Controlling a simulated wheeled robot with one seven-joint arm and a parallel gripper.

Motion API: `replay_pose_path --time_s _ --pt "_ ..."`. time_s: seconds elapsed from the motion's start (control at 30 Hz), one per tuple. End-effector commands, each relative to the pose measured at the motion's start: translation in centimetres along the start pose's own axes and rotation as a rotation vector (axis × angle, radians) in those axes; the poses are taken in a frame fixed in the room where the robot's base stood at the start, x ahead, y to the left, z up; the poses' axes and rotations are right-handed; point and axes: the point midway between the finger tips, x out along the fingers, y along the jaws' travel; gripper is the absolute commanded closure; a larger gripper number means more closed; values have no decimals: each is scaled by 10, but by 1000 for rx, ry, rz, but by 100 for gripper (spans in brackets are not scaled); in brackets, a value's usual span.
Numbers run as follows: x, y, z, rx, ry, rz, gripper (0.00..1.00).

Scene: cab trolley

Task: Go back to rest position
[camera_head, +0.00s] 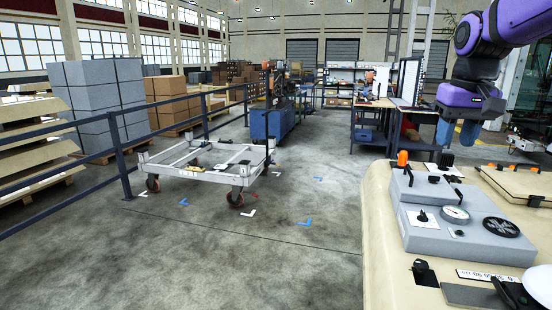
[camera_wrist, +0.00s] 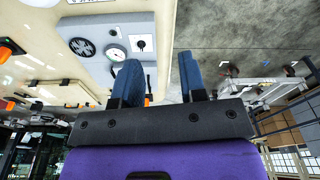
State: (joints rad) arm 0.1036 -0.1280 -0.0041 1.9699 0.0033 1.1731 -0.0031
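My purple arm reaches in from the upper right of the head view. My gripper (camera_head: 457,132) hangs there with its blue fingers down, above the far end of a beige cab surface. In the wrist view, my gripper (camera_wrist: 160,78) has its two blue fingers spread apart with nothing between them. The grey control panel (camera_head: 462,222) has a dial, a round black grille, black knobs and an orange button. It also shows in the wrist view (camera_wrist: 88,47), beyond the left finger. I see no contact between my fingers and the panel.
The beige cab body (camera_head: 380,225) fills the lower right. A white wheeled trolley (camera_head: 207,165) stands on open concrete floor at the left, by a dark railing (camera_head: 118,150). A workbench (camera_head: 372,120) stands behind the cab. Grey and brown boxes are stacked beyond the railing.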

Motion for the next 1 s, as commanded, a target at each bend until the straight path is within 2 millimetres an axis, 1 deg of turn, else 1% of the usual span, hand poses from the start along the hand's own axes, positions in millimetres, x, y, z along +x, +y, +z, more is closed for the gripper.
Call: replay_pose_path --time_s 0.03,0.13,0.27,0.3,0.5,0.6,0.7,0.8,1.0 --pt "-5 -3 18 -8 25 -1 62" --pt "-9 -9 49 -22 71 -4 62" --pt "-10 -14 90 -40 130 -8 62" --pt "-9 -16 103 -46 149 -10 62" --pt "2 -21 162 -73 239 -18 62" --pt "11 -22 187 -85 278 -23 62" --pt "19 -22 205 -93 307 -27 62" --pt "25 -23 216 -98 325 -29 62" --pt "28 -23 221 -101 336 -30 62"
